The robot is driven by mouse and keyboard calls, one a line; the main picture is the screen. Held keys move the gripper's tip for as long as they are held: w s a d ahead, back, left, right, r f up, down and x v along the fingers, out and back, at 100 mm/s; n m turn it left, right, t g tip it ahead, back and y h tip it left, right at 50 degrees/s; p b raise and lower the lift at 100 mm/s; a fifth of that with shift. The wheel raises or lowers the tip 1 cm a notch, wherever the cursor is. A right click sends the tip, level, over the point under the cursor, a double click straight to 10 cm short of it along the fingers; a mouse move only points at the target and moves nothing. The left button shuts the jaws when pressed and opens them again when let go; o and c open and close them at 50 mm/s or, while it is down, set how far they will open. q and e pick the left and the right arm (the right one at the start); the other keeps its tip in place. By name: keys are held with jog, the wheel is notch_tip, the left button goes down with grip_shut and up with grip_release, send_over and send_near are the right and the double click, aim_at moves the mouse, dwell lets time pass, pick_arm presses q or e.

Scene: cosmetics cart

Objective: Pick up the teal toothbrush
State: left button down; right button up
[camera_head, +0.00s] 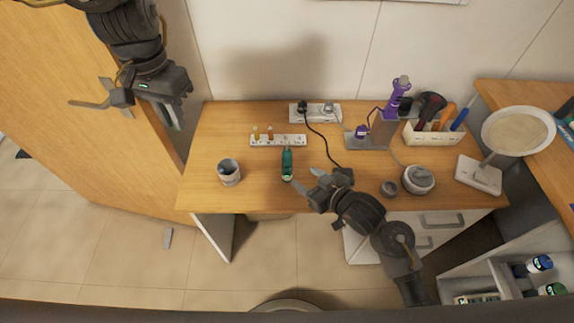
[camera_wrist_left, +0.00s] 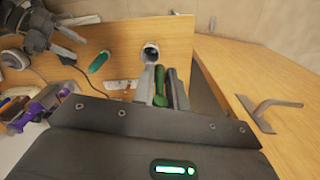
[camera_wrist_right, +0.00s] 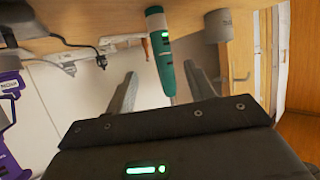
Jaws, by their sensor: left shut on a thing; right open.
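The teal toothbrush (camera_head: 287,165) is on the desk near its front edge, just left of my right gripper (camera_head: 318,185). In the right wrist view the toothbrush (camera_wrist_right: 163,55) has a pale band and a small green light, and it appears upright between the spread fingers. My right gripper is open and not touching it as far as I can see. The toothbrush also shows in the left wrist view (camera_wrist_left: 98,62). My left gripper (camera_head: 174,115) is raised left of the desk, shut on a green thing (camera_wrist_left: 162,88).
A grey cup (camera_head: 229,172) stands left of the toothbrush, a white power strip (camera_head: 278,141) behind it. A purple device (camera_head: 397,97) is at the back. A wooden door (camera_head: 85,120) is at left.

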aim_at(291, 168)
pick_arm(q)
jog(key=shift+r+p, duration=0.25)
jog(key=shift+p, duration=0.05)
pick_arm(e)
jog(key=x, duration=0.7)
jog(key=shift+r, duration=0.1)
pick_arm(q)
jog(key=shift+r, duration=0.15)
pick_arm(e)
jog(key=shift+w+a, duration=0.15)
jog(key=shift+a, duration=0.05)
pick_arm(q)
jog(key=shift+r+p, duration=0.35)
jog(key=shift+p, duration=0.1)
pick_arm(e)
jog(key=shift+x, duration=2.35)
jog(key=shift+c, duration=0.4)
jog(key=c, duration=1)
jog(key=shift+c, duration=0.2)
